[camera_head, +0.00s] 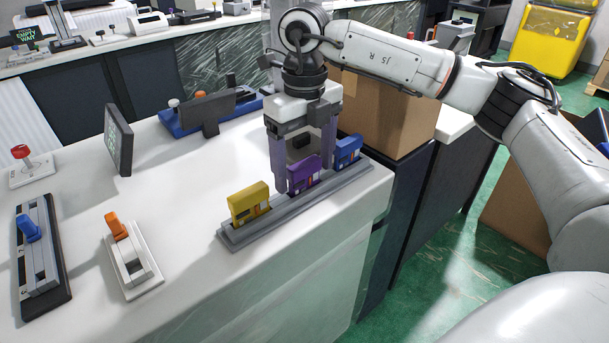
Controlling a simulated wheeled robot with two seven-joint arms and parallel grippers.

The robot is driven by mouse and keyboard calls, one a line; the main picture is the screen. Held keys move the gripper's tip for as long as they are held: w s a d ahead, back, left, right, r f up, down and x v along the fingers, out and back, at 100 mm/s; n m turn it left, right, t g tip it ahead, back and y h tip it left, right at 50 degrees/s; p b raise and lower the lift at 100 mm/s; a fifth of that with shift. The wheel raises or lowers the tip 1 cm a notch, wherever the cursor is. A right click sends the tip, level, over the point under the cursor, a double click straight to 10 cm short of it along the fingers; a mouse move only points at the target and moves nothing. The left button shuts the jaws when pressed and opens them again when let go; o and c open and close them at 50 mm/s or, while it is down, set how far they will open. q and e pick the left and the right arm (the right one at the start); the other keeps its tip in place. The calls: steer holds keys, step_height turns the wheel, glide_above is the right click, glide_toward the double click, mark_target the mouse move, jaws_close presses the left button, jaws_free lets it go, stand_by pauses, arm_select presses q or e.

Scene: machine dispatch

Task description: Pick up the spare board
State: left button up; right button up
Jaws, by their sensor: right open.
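Three boards stand upright in a grey rack (283,220) on the white counter: a yellow board (249,204), a purple board (304,177) in the middle and a blue board (348,152). I cannot tell by any label which one is the spare board. My right gripper (303,165) points down at the purple board. It is open, with one finger on each side of that board's upper part. I cannot tell whether the fingers touch it. My left gripper is not in view.
A cardboard box (385,115) stands behind the rack. On the counter are a dark display (118,140), an orange-handled lever (130,255), a blue-handled lever (40,255), a red-knobbed lever (28,168) and a blue fixture (205,112).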

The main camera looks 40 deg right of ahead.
steer(key=c, duration=1.2)
